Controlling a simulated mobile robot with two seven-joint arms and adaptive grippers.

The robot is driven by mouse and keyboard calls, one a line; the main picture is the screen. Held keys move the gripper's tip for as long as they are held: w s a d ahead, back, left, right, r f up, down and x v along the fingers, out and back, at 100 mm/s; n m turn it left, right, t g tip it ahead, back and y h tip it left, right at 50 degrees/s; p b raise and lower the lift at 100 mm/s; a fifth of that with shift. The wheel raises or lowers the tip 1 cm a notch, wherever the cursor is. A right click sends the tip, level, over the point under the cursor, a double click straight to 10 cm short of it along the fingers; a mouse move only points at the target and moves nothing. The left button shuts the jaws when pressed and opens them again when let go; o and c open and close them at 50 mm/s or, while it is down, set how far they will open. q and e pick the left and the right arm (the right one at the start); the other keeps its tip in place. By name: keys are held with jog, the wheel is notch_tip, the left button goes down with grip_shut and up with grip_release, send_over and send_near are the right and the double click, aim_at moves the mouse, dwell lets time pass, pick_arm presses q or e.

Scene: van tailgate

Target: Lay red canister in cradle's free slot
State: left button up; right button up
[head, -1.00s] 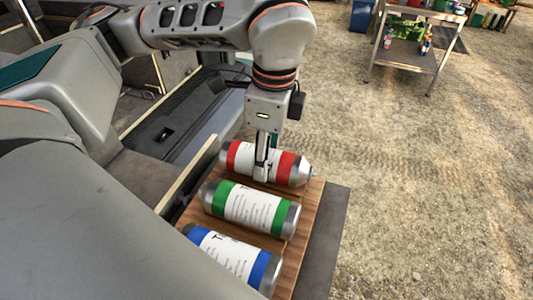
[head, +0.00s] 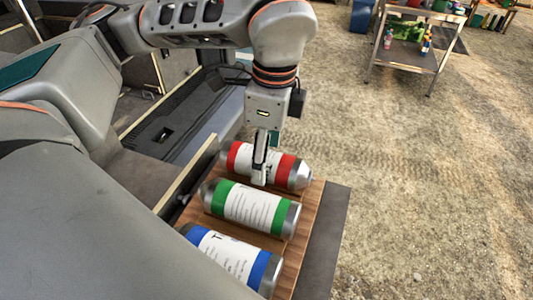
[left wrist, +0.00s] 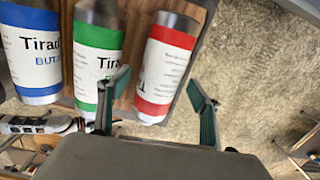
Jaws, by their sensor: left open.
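The red canister (head: 275,165), silver with red bands and a white label, lies at the far end of the wooden cradle (head: 308,215), parallel to the green canister (head: 250,206). It also shows in the left wrist view (left wrist: 165,62). My left gripper (head: 259,180) is over its middle. In the left wrist view my left gripper (left wrist: 162,105) is open, one finger on each side of the red canister; contact cannot be told. The blue canister (head: 235,255) lies nearest. The canisters hide the slots beneath. My right gripper is out of view.
The cradle stands on a dark grey surface (head: 325,240) at the van's tailgate. Grey vehicle panels fill the left side. A metal shelf cart (head: 408,50) stands on the gravel at the back. The ground to the right is clear.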

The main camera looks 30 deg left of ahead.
pick_arm(q)
notch_tip(320, 180, up, 12)
jog(key=shift+d+f, duration=0.2)
jog(key=shift+d, duration=0.2)
dwell(0.6)
